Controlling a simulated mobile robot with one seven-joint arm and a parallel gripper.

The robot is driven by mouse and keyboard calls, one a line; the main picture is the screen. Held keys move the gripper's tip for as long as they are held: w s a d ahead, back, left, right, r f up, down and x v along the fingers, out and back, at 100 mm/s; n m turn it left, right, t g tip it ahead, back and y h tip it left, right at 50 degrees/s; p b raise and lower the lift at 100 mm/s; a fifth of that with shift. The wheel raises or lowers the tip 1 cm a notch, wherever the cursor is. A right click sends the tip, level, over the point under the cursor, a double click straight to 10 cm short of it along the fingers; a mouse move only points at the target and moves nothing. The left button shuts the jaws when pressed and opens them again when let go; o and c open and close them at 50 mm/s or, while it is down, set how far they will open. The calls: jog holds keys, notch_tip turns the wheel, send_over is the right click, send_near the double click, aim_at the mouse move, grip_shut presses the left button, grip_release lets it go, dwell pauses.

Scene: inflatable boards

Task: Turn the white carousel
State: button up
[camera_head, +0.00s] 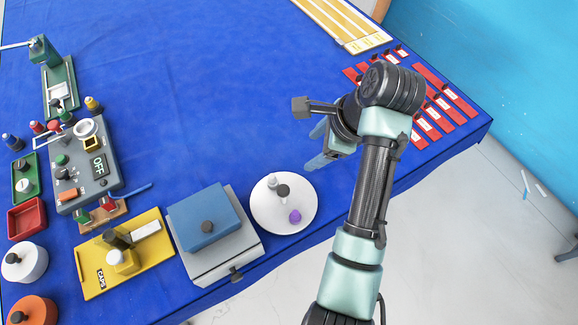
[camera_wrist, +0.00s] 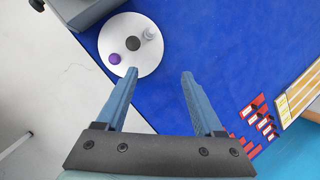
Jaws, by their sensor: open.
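The white carousel (camera_head: 284,219) is a round white disc near the front edge of the blue table. It has a dark knob (camera_head: 283,191) near its middle, a purple piece (camera_head: 295,216) and a pale grey piece (camera_head: 271,181) on it. It also shows in the wrist view (camera_wrist: 140,62), beyond my fingers. My gripper (camera_head: 318,146) is open and empty, to the upper right of the carousel and apart from it. In the wrist view my two blue fingers (camera_wrist: 159,74) are spread, the left fingertip overlapping the disc's lower edge in the picture.
A grey box with a blue lid (camera_head: 207,222) stands just left of the carousel. A yellow tray (camera_head: 95,270) and a grey control box (camera_head: 85,160) lie farther left. Red labelled strips (camera_head: 432,115) lie to the right. The blue cloth behind the carousel is clear.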

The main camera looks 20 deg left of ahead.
aim_at(284, 190)
jog(key=s+a+f+b, duration=0.1)
jog(key=f+b, duration=0.1)
jog(key=f, duration=0.2)
jog(key=s+a+f+m+g+b, duration=0.1)
jog(key=f+b, duration=0.1)
jog(key=f, duration=0.1)
jog(key=s+a+f+g+b, duration=0.1)
jog(key=a+f+b, duration=0.1)
jog(key=f, duration=0.2)
jog(key=shift+s+f, duration=0.3)
jog(key=shift+s, duration=0.1)
jog(key=shift+a+f, duration=0.25)
jog(key=shift+f, duration=0.45)
grip_shut()
dwell(0.5)
